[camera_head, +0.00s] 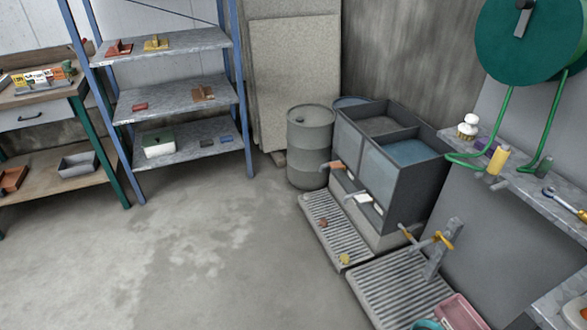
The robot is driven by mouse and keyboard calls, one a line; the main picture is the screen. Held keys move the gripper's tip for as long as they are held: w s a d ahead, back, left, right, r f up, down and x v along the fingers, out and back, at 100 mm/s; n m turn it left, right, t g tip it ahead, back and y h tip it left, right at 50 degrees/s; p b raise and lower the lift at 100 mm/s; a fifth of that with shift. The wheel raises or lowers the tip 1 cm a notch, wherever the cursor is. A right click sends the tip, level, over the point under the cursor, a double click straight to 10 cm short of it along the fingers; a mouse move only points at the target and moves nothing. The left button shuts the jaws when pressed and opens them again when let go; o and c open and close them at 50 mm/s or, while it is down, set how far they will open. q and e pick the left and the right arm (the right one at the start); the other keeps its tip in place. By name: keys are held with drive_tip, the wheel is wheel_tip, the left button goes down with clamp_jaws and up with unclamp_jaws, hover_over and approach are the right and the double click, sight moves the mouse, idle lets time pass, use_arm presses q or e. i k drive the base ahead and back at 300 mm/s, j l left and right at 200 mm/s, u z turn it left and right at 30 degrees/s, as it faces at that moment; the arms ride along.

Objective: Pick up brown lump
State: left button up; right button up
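A small reddish-brown lump (323,223) lies on the ribbed grey floor grate (345,240) in front of the grey tanks. It is tiny in the view and its exact shape is hard to tell. A yellowish lump (344,258) lies on the front end of the same grate. Neither of my grippers shows in the head view.
Grey two-part tanks (404,190) stand behind the grate, beside a grey drum (308,150). A second grate (395,290) with a pink tub (459,312) is at the front right. A blue-framed shelf (180,95) stands at left. The concrete floor (210,260) is clear.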

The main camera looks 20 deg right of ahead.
sight(323, 223)
drive_tip(key=i+z, duration=0.2)
drive_tip(key=i, duration=0.25)
drive_tip(key=i+j+z, duration=0.2)
drive_tip(key=i, duration=0.25)
drive_tip(key=i+j+z, duration=0.25)
drive_tip(key=i, duration=0.15)
drive_tip(key=i+j+z, duration=0.2)
drive_tip(key=i, duration=0.25)
